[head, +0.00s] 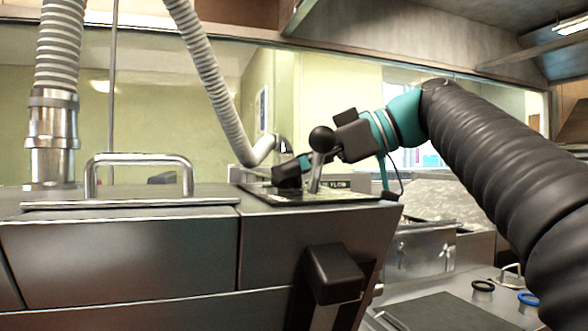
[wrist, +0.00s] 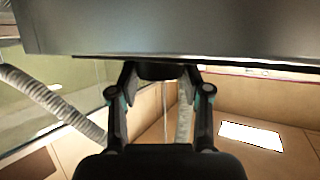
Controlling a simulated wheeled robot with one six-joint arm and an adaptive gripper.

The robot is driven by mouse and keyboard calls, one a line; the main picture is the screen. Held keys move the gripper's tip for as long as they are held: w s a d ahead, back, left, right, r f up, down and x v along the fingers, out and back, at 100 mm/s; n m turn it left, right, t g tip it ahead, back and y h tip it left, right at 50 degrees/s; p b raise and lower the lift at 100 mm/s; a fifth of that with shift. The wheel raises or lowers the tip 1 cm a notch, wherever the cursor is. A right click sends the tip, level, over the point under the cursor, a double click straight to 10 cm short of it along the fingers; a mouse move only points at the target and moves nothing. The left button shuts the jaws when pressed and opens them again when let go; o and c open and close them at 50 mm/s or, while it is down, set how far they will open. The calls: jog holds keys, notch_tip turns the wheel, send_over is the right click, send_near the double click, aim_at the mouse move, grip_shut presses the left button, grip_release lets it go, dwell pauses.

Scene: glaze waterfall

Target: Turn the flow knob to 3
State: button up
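The flow knob (head: 287,178) is a dark knob on a dark panel (head: 345,196) marked "FLOW", on top of the steel machine. My gripper (head: 297,168) comes in from the right and its fingertips are at the knob. In the wrist view, the round dark end of the knob (wrist: 158,71) sits between the two fingertips of my gripper (wrist: 159,76), which appear to touch it on both sides. The knob's pointer and the scale numbers are hidden or too small to read.
A lever with a black ball (head: 322,139) stands in front of my gripper. A ribbed hose (head: 212,75) comes down behind the knob. A steel handle (head: 140,160) is on the lid at the left. A black block (head: 333,272) juts from the machine's front.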

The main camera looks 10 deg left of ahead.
jog(key=shift+c, duration=1.4)
jog(key=shift+s+f+m+t+b, duration=0.2)
jog(key=shift+m+t+b, duration=0.7)
jog(key=shift+t+b, duration=0.1)
jog(key=shift+r+m+t+h, duration=0.15)
jog(key=shift+m+t+h, duration=0.15)
jog(key=shift+m+t, duration=0.45)
jog(key=o, duration=1.1)
jog(key=shift+o, duration=0.2)
jog(key=v, duration=1.2)
